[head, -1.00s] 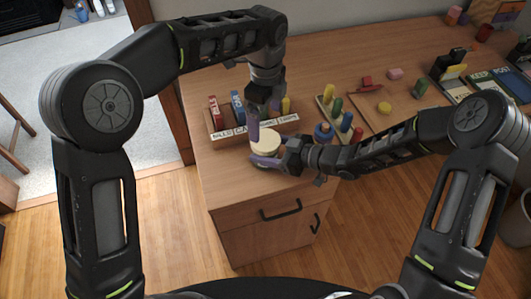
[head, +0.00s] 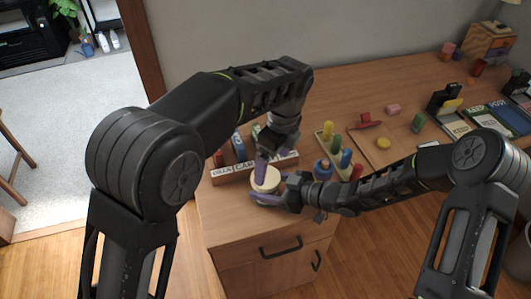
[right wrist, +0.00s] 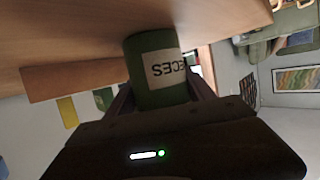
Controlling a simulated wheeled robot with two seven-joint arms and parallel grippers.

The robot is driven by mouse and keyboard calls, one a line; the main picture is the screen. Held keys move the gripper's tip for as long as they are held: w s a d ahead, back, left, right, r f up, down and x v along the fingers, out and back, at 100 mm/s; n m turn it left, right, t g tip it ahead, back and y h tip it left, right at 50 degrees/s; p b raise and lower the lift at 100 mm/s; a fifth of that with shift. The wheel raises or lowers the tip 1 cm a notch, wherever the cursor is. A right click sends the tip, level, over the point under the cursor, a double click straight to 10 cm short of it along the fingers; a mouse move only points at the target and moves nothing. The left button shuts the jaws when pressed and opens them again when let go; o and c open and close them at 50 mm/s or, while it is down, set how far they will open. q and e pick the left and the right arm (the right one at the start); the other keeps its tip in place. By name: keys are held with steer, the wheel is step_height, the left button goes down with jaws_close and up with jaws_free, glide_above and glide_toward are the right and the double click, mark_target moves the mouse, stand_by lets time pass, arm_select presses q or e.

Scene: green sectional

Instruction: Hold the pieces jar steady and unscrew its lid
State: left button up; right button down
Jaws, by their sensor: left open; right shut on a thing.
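The pieces jar stands on the desk near its front left corner. Its cream lid (head: 266,179) shows from above in the head view. In the right wrist view the jar (right wrist: 158,97) is green with a white label ending in "ECES". My right gripper (head: 276,199) is shut on the jar's body from the right side. My left gripper (head: 264,165) points down at the lid from above, open, with its purple fingers at the lid. I cannot tell whether they touch it. The gripper hides part of the lid.
A labelled wooden box (head: 230,173) with coloured items stands just behind the jar. A pegboard with coloured pegs (head: 334,142) stands to its right. More pieces, cards and trays lie farther right. The desk's front edge is close to the jar.

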mark_target(266, 188)
arm_select(q)
steer(key=w+a+m, duration=0.1)
steer(key=a+r+h, duration=0.1)
steer(key=shift+w+a+r+m, duration=0.1)
steer(key=shift+w+a+m, duration=0.2)
steer(key=shift+w+m, duration=0.1)
steer(key=shift+d+m, duration=0.4)
steer(key=shift+m, duration=0.4)
steer(key=shift+f, duration=4.05)
